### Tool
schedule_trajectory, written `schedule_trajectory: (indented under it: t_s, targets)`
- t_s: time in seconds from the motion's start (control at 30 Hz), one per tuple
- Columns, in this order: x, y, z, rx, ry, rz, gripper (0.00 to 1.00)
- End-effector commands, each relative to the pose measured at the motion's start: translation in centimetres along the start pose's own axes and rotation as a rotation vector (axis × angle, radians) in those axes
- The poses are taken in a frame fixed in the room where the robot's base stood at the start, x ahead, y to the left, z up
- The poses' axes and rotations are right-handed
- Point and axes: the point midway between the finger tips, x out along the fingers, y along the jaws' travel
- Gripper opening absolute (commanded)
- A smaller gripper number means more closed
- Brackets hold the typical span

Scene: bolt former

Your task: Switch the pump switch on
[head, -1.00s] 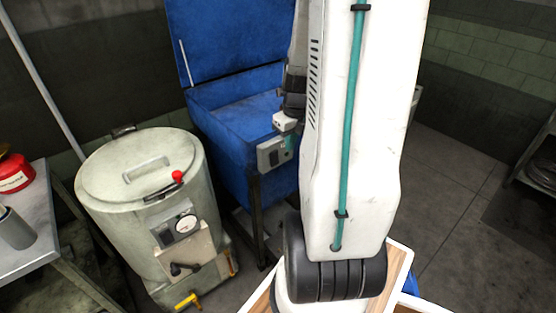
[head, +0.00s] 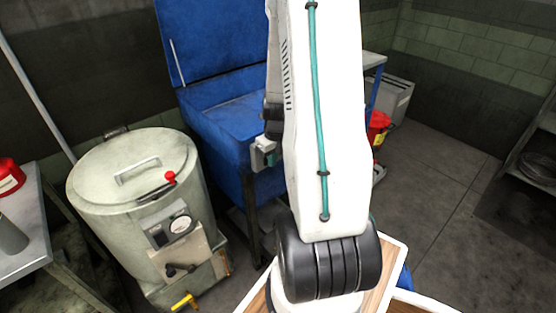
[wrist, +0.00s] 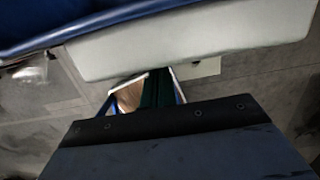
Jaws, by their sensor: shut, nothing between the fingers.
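The pump switch itself is too small to make out. A small grey control box (head: 258,157) sits on the front of the blue parts-washer tank (head: 225,125), partly behind my arm. My gripper (head: 270,154) is at this box, with only a small pale and teal part showing past my arm. It is shut and empty. Whether it touches the box cannot be told. In the wrist view a dark plate with small screws fills the bottom, a pale block crosses the middle and a blue edge the top; no switch is recognisable there.
A pale green lidded drum (head: 130,205) with a gauge and yellow valve stands to the left. A metal table (head: 25,235) with a red can (head: 10,175) is at far left. A red object (head: 378,128) and grey cabinet (head: 393,100) are behind my arm. Floor on the right is clear.

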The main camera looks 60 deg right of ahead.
Motion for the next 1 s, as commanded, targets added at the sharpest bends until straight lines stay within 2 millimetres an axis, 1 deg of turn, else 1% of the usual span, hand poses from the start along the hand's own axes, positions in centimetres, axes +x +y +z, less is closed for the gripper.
schedule_trajectory:
  t_s: [0.1,0.37,0.5,0.8,1.0]
  targets:
    - [0.1,0.0,0.3,0.000,0.000,0.000,0.00]
    - [0.1,0.0,0.3,0.000,0.001,0.000,0.00]
    - [0.7,0.0,1.0,-0.002,0.002,0.001,0.00]
    - [0.4,0.0,1.0,0.000,0.000,0.000,0.00]
    - [-0.4,0.0,1.1,0.000,0.000,0.000,0.00]
